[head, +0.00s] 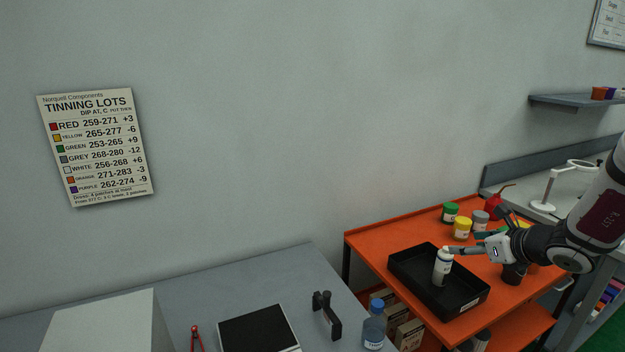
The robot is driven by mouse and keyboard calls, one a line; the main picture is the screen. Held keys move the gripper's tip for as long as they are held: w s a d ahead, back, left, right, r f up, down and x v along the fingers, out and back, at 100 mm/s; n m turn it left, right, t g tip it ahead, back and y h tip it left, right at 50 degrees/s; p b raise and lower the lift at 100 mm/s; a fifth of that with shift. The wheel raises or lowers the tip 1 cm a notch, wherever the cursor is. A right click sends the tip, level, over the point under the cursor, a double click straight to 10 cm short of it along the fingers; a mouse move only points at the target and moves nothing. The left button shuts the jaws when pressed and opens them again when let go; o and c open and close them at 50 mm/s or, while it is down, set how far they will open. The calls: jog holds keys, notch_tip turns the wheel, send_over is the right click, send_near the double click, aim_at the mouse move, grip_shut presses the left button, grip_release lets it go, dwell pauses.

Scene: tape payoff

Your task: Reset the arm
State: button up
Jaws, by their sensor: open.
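My gripper (478,240) is at the right, over the orange cart (365,241), with its arm coming in from the right edge. Its jaws are open. One finger points left and its tip overlaps the top of a white bottle (442,268) in the picture; I cannot tell whether they touch. The bottle stands upright in a black tray (411,274) on the cart. Green (450,212), yellow (462,228) and grey (480,221) lidded jars stand behind the tray. A red bottle (492,206) is partly hidden by my gripper. A dark container (514,274) stands below the gripper.
A grey table (250,274) at front holds a white box (110,325), a black-topped device (258,330), a black clamp-like object (327,314) and a blue bottle (374,326). A wall shelf (572,102) and grey bench (520,196) are right. A tinning chart (96,147) hangs left.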

jog(key=s+a+r+n+g+y, duration=0.1)
jog(key=s+a+r+n, duration=0.3)
jog(key=a+n, duration=0.3)
jog(key=s+a+r+n+g+y, duration=0.15)
jog(key=s+a+r+n, duration=0.3)
jog(key=a, duration=0.45)
jog(key=s+a+r+n+g+y, duration=0.1)
jog(key=s+a+r+n+g, duration=0.2)
jog(key=a+n, duration=0.4)
jog(key=s+r+n+h, duration=0.2)
jog(key=s+n+h, duration=0.3)
jog(key=s+n, duration=0.9)
jog(key=shift+s+r, duration=0.35)
jog(key=shift+s, duration=1.95)
jog(key=shift+n+h, duration=0.25)
